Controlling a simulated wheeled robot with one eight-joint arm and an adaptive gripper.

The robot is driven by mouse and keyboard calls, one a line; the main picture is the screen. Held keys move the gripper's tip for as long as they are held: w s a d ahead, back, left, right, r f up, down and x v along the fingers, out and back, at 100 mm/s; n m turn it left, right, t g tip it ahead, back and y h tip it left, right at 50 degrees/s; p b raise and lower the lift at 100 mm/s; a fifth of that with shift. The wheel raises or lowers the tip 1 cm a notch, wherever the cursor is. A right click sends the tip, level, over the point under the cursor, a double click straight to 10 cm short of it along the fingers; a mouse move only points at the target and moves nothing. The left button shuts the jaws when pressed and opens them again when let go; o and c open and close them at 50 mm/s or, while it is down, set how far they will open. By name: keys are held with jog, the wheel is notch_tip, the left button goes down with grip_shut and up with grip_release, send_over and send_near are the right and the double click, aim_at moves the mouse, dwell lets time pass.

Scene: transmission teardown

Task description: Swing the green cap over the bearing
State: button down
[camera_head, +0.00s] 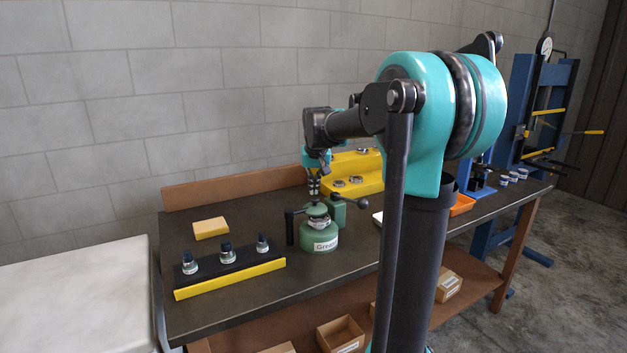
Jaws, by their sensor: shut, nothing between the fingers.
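The green grease station (318,238), labelled "Grease", stands on the dark workbench (230,312). A metallic ring, which looks like the bearing (319,223), sits on top of it. A small green cap (317,210) shows just above the ring; I cannot tell whether it touches it. A green block with a dark lever and ball knob (362,202) stands behind it to the right. A black upright handle (290,226) is at its left. My gripper (315,194) points down directly over the cap, shut and empty. Whether its fingertips touch the cap is too small to tell.
A yellow stepped stand (355,172) with metal rings is behind my gripper. A blue press (540,110) stands at the far right.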

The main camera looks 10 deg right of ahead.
aim_at(322, 205)
jog(key=shift+s+f, duration=0.1)
jog(key=shift+s, duration=0.55)
jog(key=s+m, duration=0.1)
jog(key=s+d+m+h, duration=0.1)
jog(key=s+m, duration=0.1)
jog(key=shift+m, duration=0.3)
jog(key=shift+s+d, duration=0.15)
jog(key=shift+s, duration=0.5)
